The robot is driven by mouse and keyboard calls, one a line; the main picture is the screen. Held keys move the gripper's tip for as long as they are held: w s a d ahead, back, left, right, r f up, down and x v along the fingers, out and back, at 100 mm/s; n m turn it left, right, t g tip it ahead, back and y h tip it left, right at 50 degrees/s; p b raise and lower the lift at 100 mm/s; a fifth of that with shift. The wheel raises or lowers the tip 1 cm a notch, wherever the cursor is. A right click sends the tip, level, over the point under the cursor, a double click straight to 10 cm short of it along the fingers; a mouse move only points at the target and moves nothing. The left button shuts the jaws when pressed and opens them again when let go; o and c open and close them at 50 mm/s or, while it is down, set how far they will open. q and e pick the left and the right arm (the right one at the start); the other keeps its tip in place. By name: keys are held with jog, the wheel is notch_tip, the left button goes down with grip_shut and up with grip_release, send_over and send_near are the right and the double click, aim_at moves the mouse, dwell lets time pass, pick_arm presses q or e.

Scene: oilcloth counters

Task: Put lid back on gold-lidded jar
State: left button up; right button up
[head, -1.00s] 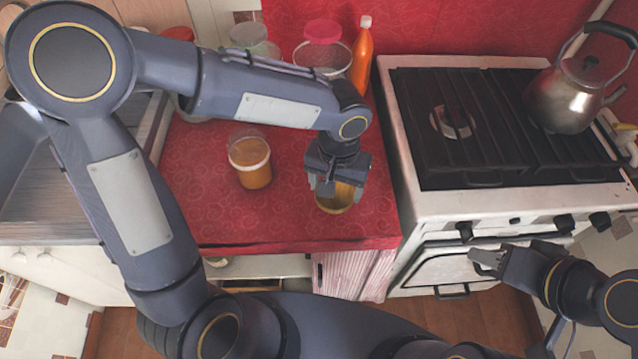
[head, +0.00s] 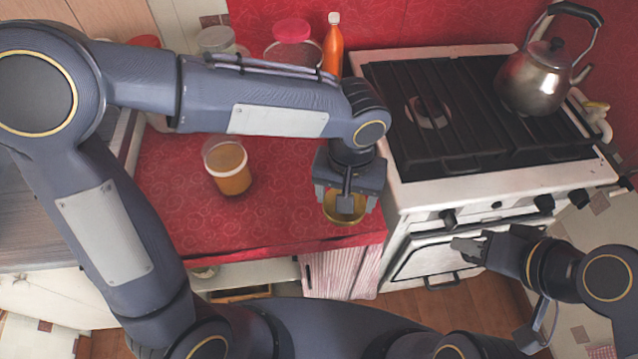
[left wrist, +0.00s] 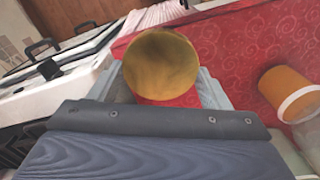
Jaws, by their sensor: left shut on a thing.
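The jar (head: 231,172) stands upright on the red counter, with amber contents and a pale, see-through upper part and no gold lid on it. It also shows at the right edge of the left wrist view (left wrist: 286,92). The round gold lid (head: 343,209) is in my left gripper (head: 346,200), which is shut on it above the counter's front right part, to the right of the jar and apart from it. The lid's gold face fills the middle of the left wrist view (left wrist: 160,65). My right gripper (head: 468,248) is in front of the oven; its finger gap is unclear.
The red counter (head: 180,215) is clear around the jar. Behind my left arm stand a pink-lidded container (head: 291,32), a pale-lidded jar (head: 216,39) and an orange bottle (head: 333,48). The stove (head: 480,110), with a kettle (head: 532,80), is on the right.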

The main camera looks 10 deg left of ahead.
pick_arm(q)
jog(key=shift+n, duration=0.6)
jog(key=w+a+f, duration=0.3)
jog(key=w+a, duration=0.3)
jog(key=w+a+f, duration=0.4)
jog(key=w+a, duration=0.3)
jog(key=w+a+f, duration=0.4)
jog(key=w+a, duration=0.3)
jog(key=shift+a, duration=0.1)
jog(key=shift+r, duration=0.1)
